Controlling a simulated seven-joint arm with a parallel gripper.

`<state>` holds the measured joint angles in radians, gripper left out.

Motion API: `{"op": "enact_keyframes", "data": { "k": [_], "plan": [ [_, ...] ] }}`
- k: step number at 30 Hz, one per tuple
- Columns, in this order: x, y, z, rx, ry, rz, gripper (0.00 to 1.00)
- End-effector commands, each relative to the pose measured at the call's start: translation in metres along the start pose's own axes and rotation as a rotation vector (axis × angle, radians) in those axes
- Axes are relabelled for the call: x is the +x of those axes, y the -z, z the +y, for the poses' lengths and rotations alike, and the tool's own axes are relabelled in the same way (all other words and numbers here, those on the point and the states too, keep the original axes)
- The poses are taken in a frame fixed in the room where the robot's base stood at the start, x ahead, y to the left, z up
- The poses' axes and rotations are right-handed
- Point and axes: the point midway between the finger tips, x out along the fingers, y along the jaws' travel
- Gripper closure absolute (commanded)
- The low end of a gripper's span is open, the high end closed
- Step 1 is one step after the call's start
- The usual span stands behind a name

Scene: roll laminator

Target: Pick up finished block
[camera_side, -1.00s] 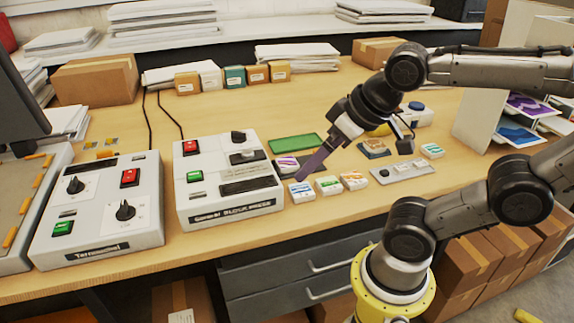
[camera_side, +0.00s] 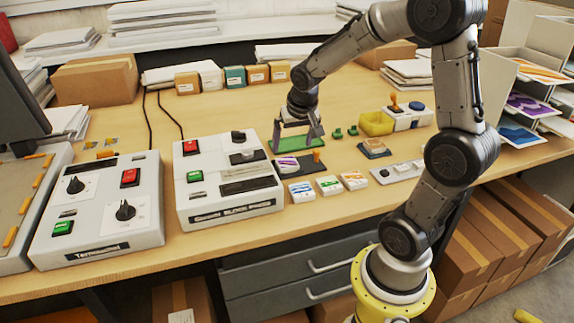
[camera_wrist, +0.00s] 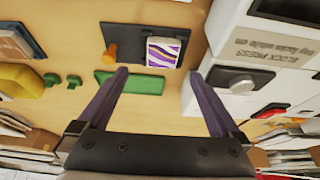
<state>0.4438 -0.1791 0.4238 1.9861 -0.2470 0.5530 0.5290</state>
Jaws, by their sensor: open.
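A white block with a purple wavy pattern (camera_side: 287,164) lies on a dark tray (camera_side: 304,163) just right of the block press; I take it as the finished block. In the wrist view the block (camera_wrist: 164,50) sits at the tray's end nearer the press, below the fingertips and apart from them. My gripper (camera_side: 297,141) is open and empty, pointing down over the green mat (camera_side: 290,150) behind the tray. In the wrist view my gripper (camera_wrist: 160,73) has its fingers spread wide, with the block lying ahead between their tips.
The block press (camera_side: 228,182) stands close to the left of the tray. An orange-handled piece (camera_side: 317,157) stands on the tray's other end. Several colored blocks (camera_side: 329,186) lie in front. A yellow bin (camera_side: 376,123) and small green pieces (camera_side: 345,132) are to the right.

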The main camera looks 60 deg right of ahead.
Motion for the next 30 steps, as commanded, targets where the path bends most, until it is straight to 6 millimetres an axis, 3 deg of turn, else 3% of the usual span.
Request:
{"op": "enact_keyframes", "data": {
  "k": [3, 11, 19, 29, 30],
  "plan": [
    [0.018, -0.001, 0.000, 0.001, -0.002, -0.003, 0.00],
    [0.036, -0.001, -0.001, -0.001, -0.001, -0.003, 0.00],
    [0.072, -0.001, -0.004, 0.000, -0.001, -0.002, 0.00],
    [0.079, -0.001, -0.004, 0.000, 0.001, 0.001, 0.00],
    [0.079, -0.001, -0.004, 0.000, 0.001, 0.001, 0.05]
  ]
}}
